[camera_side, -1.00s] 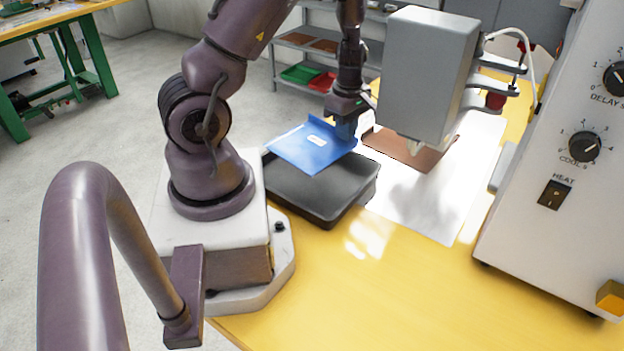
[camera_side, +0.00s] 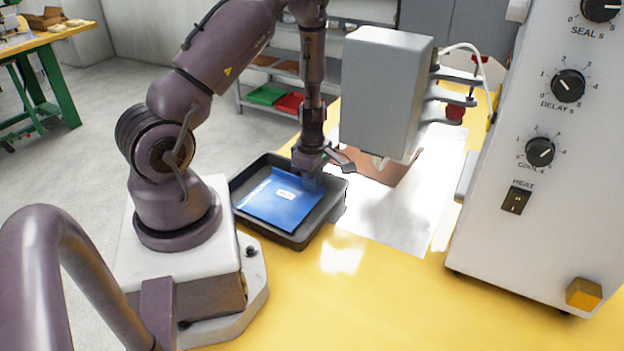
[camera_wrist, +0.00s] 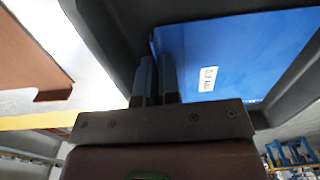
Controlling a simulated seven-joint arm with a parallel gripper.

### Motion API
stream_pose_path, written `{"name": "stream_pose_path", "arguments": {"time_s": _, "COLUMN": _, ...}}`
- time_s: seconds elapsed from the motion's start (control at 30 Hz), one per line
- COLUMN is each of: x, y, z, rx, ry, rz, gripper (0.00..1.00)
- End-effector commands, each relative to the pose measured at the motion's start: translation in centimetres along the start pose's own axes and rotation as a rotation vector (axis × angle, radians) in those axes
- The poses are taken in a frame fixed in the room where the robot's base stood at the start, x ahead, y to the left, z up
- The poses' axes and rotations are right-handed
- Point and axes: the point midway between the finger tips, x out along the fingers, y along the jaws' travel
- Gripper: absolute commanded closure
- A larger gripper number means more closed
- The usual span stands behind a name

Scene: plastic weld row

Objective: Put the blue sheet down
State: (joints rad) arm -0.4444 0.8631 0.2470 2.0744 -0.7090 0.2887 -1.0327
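The blue sheet (camera_side: 283,199) lies inside the black tray (camera_side: 327,214), roughly flat, with a small white label on its face. In the wrist view the sheet (camera_wrist: 235,50) fills the right part, over the dark tray (camera_wrist: 115,30). My gripper (camera_side: 309,183) is low at the sheet's right edge, inside the tray. In the wrist view its two blue fingers (camera_wrist: 156,80) are close together at the sheet's left edge and look shut on it. The exact contact at the fingertips is hard to see.
A brown sheet (camera_side: 385,168) lies on a white surface (camera_side: 398,222) to the tray's right, under a grey box-shaped head (camera_side: 385,90). A control cabinet (camera_side: 490,240) with knobs stands at the right. The yellow table (camera_side: 370,310) is clear in front.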

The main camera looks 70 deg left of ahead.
Motion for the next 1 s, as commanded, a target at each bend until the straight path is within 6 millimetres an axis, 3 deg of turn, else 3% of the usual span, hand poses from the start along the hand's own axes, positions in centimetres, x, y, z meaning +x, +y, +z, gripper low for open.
{"name": "stream_pose_path", "arguments": {"time_s": 0.2, "x": 0.3, "y": 0.0, "z": 0.0, "rx": 0.0, "ry": 0.0, "rz": -0.001, "gripper": 1.0}}
{"name": "stream_pose_path", "arguments": {"time_s": 0.33, "x": 0.3, "y": 0.0, "z": 0.0, "rx": 0.0, "ry": 0.0, "rz": 0.0, "gripper": 0.7}}
{"name": "stream_pose_path", "arguments": {"time_s": 0.67, "x": -0.2, "y": 0.0, "z": 0.0, "rx": 0.001, "ry": 0.0, "rz": 0.001, "gripper": 0.7}}
{"name": "stream_pose_path", "arguments": {"time_s": 1.0, "x": -5.6, "y": 0.0, "z": 0.1, "rx": 0.003, "ry": -0.001, "rz": 0.003, "gripper": 0.7}}
